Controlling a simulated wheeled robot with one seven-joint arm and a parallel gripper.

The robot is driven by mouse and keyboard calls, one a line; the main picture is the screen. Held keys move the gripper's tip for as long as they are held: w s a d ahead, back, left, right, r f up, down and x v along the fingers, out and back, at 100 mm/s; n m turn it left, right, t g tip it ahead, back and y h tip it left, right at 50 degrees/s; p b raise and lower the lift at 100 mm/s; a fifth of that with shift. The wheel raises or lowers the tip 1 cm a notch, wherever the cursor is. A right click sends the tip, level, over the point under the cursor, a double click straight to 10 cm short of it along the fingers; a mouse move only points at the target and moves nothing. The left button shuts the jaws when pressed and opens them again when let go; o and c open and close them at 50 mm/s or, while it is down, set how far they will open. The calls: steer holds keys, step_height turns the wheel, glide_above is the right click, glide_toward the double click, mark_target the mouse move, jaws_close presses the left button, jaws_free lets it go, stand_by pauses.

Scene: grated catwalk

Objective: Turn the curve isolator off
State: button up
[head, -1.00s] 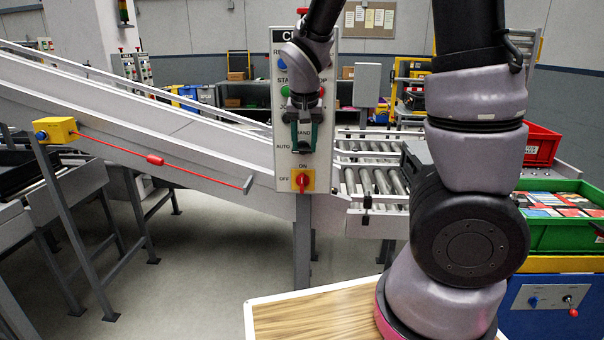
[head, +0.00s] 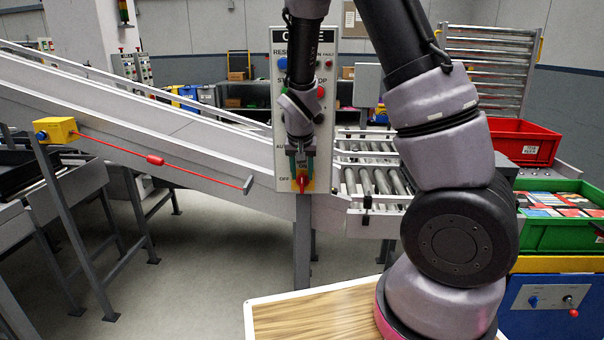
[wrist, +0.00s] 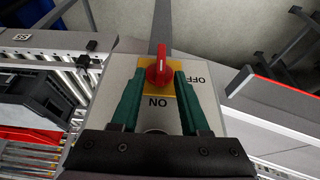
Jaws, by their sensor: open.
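The curve isolator is a red rotary knob (head: 303,185) on a yellow plate, low on the white control panel (head: 284,215). In the wrist view the red knob (wrist: 158,72) stands with its ridge roughly in line with the ON mark, and OFF is to its right. My gripper (head: 302,170) is open, and its green fingers reach down over the top of the yellow plate. In the wrist view my gripper (wrist: 159,82) has one finger on each side of the knob's near end. I cannot tell whether either finger touches it. ON is hidden in the head view.
The panel's other buttons, such as the blue one (head: 282,63), are above and partly behind my arm. A red pull cord (head: 155,160) runs along the sloping conveyor to the left. A roller conveyor (head: 375,180) lies just right of the panel.

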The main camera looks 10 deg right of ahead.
mark_target(289, 180)
jaws_close()
steer(key=shift+a+f+h, duration=0.1)
steer(key=shift+a+h, duration=0.1)
steer(key=shift+h, duration=0.1)
steer(key=a+f+n+g+h, duration=0.1)
steer(key=h, duration=0.3)
steer(key=a+n+g+h, duration=0.1)
steer(key=h, duration=0.3)
steer(key=w+a+f+n+h, duration=0.1)
steer(key=h, duration=0.3)
steer(key=shift+w+a+f+g, duration=0.1)
steer(key=shift+a+f+g, duration=0.05)
steer(key=shift+f+g, duration=0.25)
steer(key=shift+a+f+n+h, duration=0.1)
steer(key=shift+f+n+h, duration=0.25)
steer(key=shift+h, duration=0.65)
steer(key=shift+f+n+h, duration=0.3)
steer(key=shift+n+h, duration=0.05)
steer(key=shift+h, duration=0.65)
